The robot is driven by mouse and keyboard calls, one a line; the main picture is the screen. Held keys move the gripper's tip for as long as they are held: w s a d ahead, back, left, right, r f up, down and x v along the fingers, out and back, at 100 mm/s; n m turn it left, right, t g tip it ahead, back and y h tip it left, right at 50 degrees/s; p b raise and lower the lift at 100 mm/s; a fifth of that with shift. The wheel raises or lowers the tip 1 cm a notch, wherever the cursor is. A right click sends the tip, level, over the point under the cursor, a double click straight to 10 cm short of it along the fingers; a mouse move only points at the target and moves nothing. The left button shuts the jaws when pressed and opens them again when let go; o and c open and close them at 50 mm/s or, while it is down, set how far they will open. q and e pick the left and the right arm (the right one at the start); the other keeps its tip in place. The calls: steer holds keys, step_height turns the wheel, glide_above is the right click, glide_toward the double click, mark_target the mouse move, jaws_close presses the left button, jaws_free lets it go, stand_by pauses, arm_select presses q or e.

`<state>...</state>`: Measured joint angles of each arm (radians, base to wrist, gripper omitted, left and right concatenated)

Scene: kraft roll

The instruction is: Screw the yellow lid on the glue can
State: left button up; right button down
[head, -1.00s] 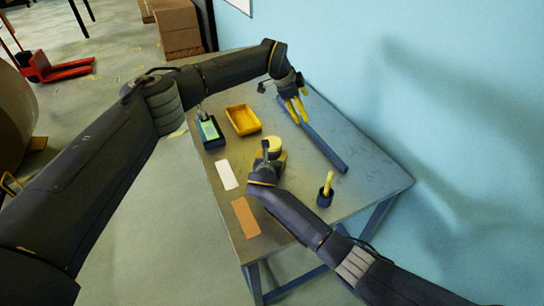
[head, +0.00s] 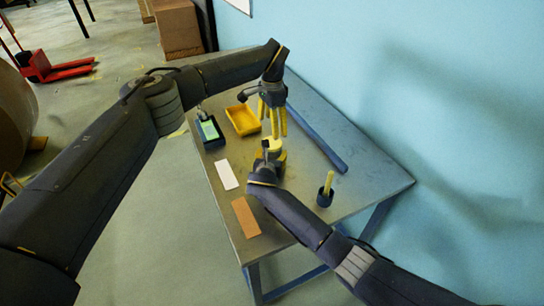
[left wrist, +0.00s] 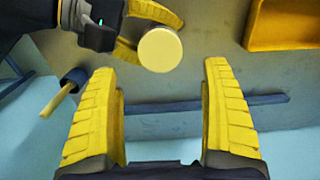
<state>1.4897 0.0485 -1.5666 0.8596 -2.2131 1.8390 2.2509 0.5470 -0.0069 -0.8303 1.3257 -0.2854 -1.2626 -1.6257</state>
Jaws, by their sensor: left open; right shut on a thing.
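The yellow lid (left wrist: 160,49) shows as a round pale-yellow disc in the left wrist view, and in the head view (head: 275,144). The glue can's body is hidden under the lid and behind my right gripper. My right gripper (head: 271,156) is shut around the can, low over the table; its yellow fingers flank the disc in the left wrist view. I cannot tell how tightly the lid sits. My left gripper (head: 275,131) points down above the lid. It is open and empty, its two fingers (left wrist: 160,66) spread wider than the disc and apart from it.
A yellow tray (head: 231,119) and a green-screened device (head: 208,130) lie at the table's far left. A white card (head: 226,175) and a brown card (head: 245,217) lie along the left edge. A blue bar (head: 325,149) and a dark cup with a yellow stick (head: 325,195) are on the right.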

mark_target(272, 142)
arm_select(q)
steer(key=shift+f, duration=4)
